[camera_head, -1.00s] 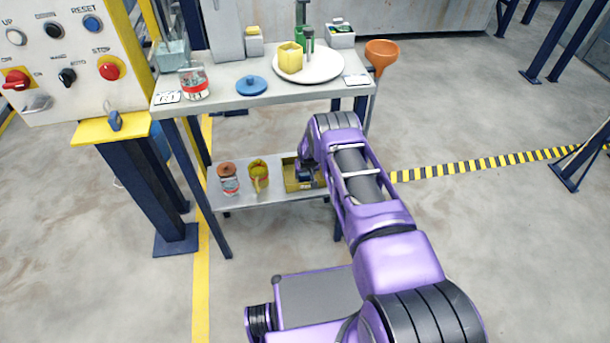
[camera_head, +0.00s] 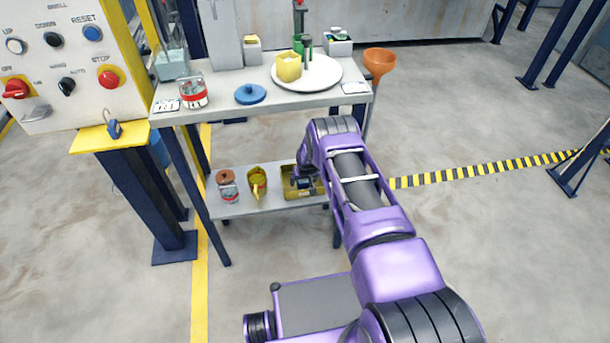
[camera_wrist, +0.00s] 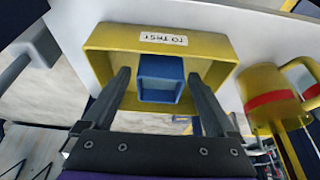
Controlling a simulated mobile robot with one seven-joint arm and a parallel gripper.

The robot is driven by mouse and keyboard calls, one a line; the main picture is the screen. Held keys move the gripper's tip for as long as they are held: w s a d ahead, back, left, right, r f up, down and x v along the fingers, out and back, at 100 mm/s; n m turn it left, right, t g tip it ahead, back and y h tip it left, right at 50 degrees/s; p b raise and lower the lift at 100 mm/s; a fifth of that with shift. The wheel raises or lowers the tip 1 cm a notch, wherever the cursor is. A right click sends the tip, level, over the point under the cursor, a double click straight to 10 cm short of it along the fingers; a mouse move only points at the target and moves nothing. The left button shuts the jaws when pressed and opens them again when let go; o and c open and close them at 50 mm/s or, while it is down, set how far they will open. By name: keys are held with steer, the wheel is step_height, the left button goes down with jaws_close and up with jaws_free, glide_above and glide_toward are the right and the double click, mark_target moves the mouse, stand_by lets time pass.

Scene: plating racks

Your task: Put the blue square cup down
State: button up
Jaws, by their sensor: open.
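The blue square cup (camera_wrist: 161,80) is inside a yellow bin labelled "TO TEST" (camera_wrist: 215,48), near the middle of the wrist view. In the head view the yellow bin (camera_head: 290,190) stands on the lower shelf, and the cup shows only as a small dark blue patch partly hidden by my arm. My gripper (camera_wrist: 163,82) is open, with one finger on each side of the cup and a gap to each side visible. Whether the cup rests on the bin's floor is hard to tell from this angle.
Beside the bin on the lower shelf (camera_head: 240,209) stand a yellow pitcher with a red band (camera_wrist: 275,98) and a jar with a brown lid (camera_head: 228,188). The upper shelf (camera_head: 222,90) above holds a plate, a blue lid and other items.

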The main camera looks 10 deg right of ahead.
steer(key=p+v, duration=0.2)
steer(key=v, duration=0.9)
steer(key=shift+r+p, duration=0.2)
steer(key=shift+p, duration=0.1)
steer(key=shift+s, duration=0.1)
